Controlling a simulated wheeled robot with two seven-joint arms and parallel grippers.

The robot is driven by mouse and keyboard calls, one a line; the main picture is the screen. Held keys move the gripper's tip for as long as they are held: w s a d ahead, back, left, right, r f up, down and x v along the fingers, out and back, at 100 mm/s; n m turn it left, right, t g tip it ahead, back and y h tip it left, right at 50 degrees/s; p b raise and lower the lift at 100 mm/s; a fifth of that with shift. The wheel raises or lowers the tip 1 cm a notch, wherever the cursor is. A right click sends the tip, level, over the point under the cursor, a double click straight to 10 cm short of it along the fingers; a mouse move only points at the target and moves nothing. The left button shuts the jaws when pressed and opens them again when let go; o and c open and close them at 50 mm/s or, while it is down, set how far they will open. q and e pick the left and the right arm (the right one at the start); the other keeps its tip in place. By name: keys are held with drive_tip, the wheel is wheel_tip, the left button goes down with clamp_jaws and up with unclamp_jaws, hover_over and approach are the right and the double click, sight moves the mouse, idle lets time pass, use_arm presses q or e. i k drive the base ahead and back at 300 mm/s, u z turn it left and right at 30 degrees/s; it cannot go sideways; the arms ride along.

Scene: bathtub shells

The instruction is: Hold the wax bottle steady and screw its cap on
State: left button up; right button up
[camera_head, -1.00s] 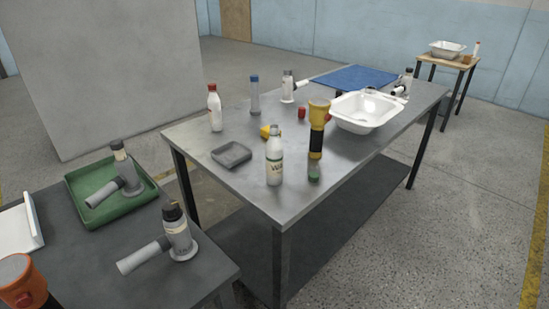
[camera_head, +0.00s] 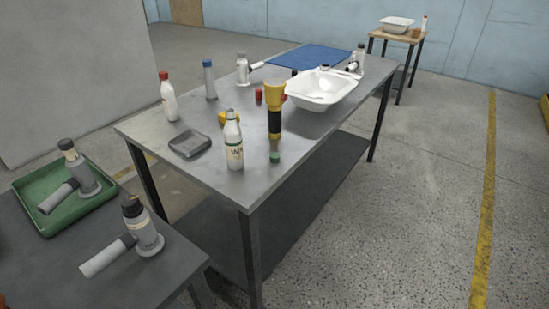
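The wax bottle (camera_head: 233,146), white with a dark-lettered label and a green band, stands upright near the front edge of the steel table (camera_head: 215,181). Its top ends in a narrow pale neck with no coloured cap on it. A small green cap (camera_head: 274,158) sits on the table to the right of the bottle, apart from it, just below a yellow and black torch-like tool (camera_head: 275,120). Neither of my grippers is in view.
A grey tray (camera_head: 190,144), a red-capped bottle (camera_head: 168,97), a blue-capped bottle (camera_head: 209,80) and a white basin (camera_head: 321,89) share the table. A dark bench (camera_head: 55,270) with a green tray (camera_head: 43,222) stands at the left. Floor at the right is clear.

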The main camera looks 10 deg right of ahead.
sight(232, 134)
drive_tip(key=k, duration=1.15)
drive_tip(key=z, duration=0.65)
drive_tip(key=i, duration=0.85)
drive_tip(key=u, duration=0.65)
drive_tip(key=i, duration=0.65)
drive_tip(key=u, duration=0.75)
